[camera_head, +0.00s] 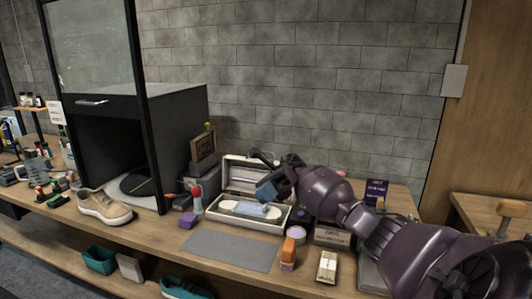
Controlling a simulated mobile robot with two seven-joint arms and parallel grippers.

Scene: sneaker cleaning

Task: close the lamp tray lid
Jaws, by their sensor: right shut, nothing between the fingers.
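The lamp tray (243,220) is a pale, shallow box on the workbench, open at the top. A pale, flat item with a light-blue piece (250,209) lies inside it. Its lid (237,167) stands raised along the back edge, partly hidden by my right gripper. My right gripper (265,190) reaches in from the right, over the tray's right half and in front of the lid. It is shut and empty; I cannot tell whether it touches the lid. My left gripper is not in view.
A grey mat (228,250) lies in front of the tray. A beige sneaker (104,207) sits left, before a black cabinet (180,125).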

